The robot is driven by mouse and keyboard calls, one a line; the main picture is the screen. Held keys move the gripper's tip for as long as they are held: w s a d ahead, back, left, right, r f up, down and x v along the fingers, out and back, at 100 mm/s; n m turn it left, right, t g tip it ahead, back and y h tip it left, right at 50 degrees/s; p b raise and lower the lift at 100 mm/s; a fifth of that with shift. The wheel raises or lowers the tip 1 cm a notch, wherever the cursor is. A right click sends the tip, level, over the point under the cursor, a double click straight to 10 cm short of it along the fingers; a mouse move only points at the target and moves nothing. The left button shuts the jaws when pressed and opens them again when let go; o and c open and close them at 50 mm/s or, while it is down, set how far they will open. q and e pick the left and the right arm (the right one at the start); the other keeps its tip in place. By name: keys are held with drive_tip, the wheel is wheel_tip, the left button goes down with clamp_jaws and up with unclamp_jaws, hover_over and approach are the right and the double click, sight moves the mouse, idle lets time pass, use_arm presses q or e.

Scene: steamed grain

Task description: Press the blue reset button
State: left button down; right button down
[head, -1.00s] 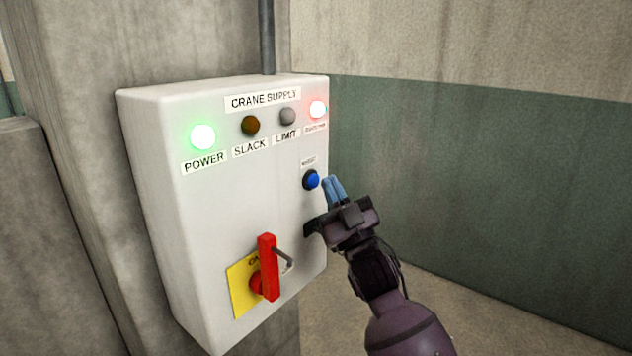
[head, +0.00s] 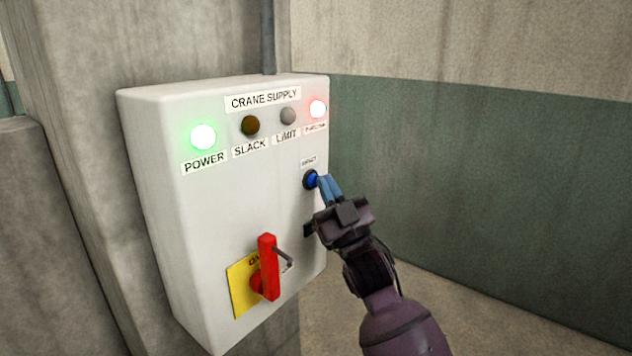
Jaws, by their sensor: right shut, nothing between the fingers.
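The blue reset button (head: 311,180) sits in a dark ring on the right side of the white crane supply box (head: 220,220), under a small label. My right gripper (head: 325,182) is shut and empty. Its blue fingertips are at the button's right edge and overlap part of it in the picture. Whether they touch it or the button is pushed in, I cannot tell. My left gripper is not in view.
The green power lamp (head: 203,137) and a red lamp (head: 317,108) at the top right are lit. The slack lamp (head: 250,125) and limit lamp (head: 287,116) are dark. A red rotary handle (head: 267,268) on a yellow plate juts out below. Open space lies right of the box.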

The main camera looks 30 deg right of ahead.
drive_tip(key=shift+w+a, duration=0.15)
drive_tip(key=shift+w, duration=0.15)
drive_tip(key=shift+s, duration=0.15)
idle(0.6)
drive_tip(key=shift+s+d+p, duration=0.3)
drive_tip(key=shift+s+d, duration=0.05)
drive_tip(key=shift+s, duration=0.35)
drive_tip(key=s, duration=0.1)
drive_tip(key=s+d+p, duration=0.1)
drive_tip(key=s, duration=0.1)
drive_tip(key=s+d, duration=0.1)
drive_tip(key=shift+s, duration=0.3)
idle(0.5)
